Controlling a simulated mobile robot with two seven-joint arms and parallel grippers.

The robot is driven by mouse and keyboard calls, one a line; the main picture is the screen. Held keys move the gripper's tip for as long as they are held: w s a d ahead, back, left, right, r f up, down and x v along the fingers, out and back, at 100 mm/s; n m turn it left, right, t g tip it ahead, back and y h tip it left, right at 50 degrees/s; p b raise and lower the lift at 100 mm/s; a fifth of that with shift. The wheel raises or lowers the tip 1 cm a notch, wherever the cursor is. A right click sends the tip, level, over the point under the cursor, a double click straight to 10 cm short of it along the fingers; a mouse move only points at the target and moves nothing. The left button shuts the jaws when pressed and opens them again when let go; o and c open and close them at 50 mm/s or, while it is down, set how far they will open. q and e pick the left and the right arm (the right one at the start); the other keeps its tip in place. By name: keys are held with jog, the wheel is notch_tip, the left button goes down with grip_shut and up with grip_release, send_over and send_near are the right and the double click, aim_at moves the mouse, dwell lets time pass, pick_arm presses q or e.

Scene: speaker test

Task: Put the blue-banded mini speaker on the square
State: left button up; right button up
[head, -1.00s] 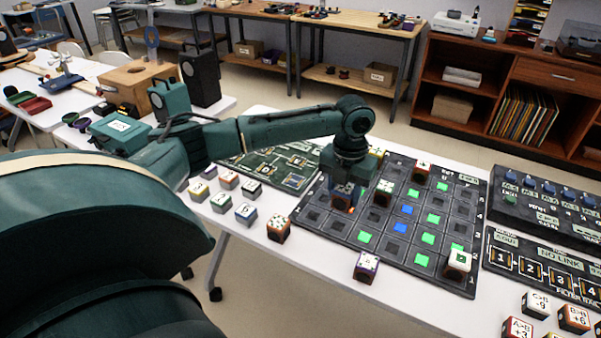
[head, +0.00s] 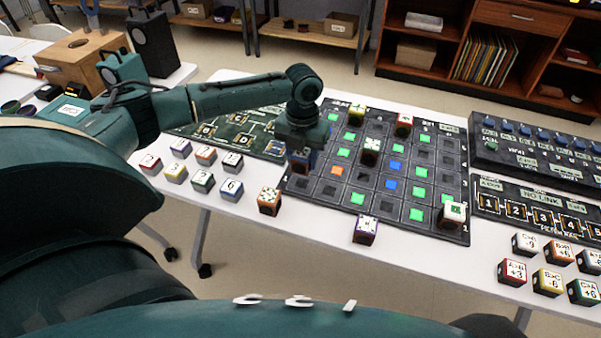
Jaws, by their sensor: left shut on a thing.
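My left gripper (head: 300,150) points down near the left edge of the dark grid board (head: 325,189). It is shut on a small brown block with some blue on it, which I take for the blue-banded mini speaker (head: 301,161); the gripper hides most of it. Just right of it on the board is an orange lit square (head: 336,171). Other squares are green, blue or dark. Other small speaker blocks stand on the board: a yellow-banded one (head: 357,114), a red-banded one (head: 403,125) and a brown one (head: 371,152). My right gripper is out of view.
A pale block (head: 453,214) sits at the board's front right, a purple-banded one (head: 365,231) at its front edge. An orange block (head: 268,202) and several numbered cubes (head: 203,182) stand left. Control panels (head: 530,140) and labelled cubes (head: 547,282) lie right.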

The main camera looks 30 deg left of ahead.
aim_at(302, 171)
pick_arm(q)
notch_tip(302, 171, down, 5)
jog(key=shift+r, duration=0.1)
jog(key=shift+f, duration=0.25)
jog(key=o, duration=1)
jog(key=shift+f, duration=0.1)
notch_tip(302, 171, up, 12)
jog(key=shift+r, duration=0.15)
dwell(0.4)
